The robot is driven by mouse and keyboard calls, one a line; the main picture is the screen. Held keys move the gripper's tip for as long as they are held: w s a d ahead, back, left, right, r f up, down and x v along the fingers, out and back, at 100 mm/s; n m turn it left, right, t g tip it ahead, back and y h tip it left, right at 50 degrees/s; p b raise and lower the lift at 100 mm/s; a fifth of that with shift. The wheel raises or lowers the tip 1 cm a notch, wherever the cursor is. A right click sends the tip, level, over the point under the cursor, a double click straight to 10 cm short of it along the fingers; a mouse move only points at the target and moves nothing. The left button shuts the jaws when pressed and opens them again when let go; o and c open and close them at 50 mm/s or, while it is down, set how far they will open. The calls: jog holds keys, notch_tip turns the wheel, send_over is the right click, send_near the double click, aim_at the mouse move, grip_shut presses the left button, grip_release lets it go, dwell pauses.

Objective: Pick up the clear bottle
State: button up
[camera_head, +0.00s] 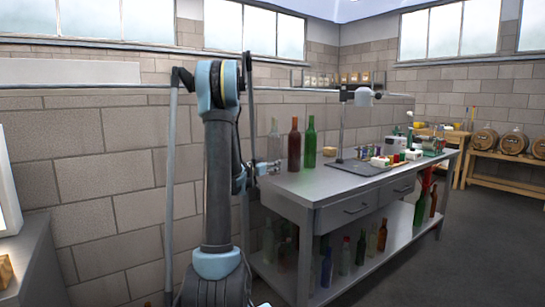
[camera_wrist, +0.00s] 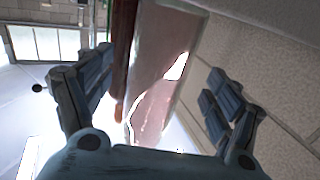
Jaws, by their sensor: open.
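The clear bottle (camera_head: 274,143) stands upright at the far left end of the metal workbench, left of a brown bottle (camera_head: 294,146) and a green bottle (camera_head: 310,146). My gripper (camera_head: 264,168) is low beside the clear bottle, at the bench's left end. In the wrist view my gripper (camera_wrist: 160,72) is open, with its dark fingers spread wide. The clear bottle (camera_wrist: 167,75) fills the space between them in that view, looking pinkish and see-through. Part of the brown bottle (camera_wrist: 124,50) shows by the left finger.
The workbench (camera_head: 300,183) carries a lamp stand (camera_head: 343,125) and small coloured items further right. Several bottles stand on its lower shelf (camera_head: 345,283). A block wall (camera_head: 120,150) is close behind my arm. The floor at right is clear.

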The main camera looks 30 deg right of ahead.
aim_at(274, 142)
jog(key=x, duration=0.4)
jog(key=shift+w+d, duration=0.15)
jog(key=shift+d, duration=0.05)
jog(key=shift+c, duration=0.4)
grip_shut()
jog(key=shift+r, duration=0.1)
jog(key=shift+r, duration=4.95)
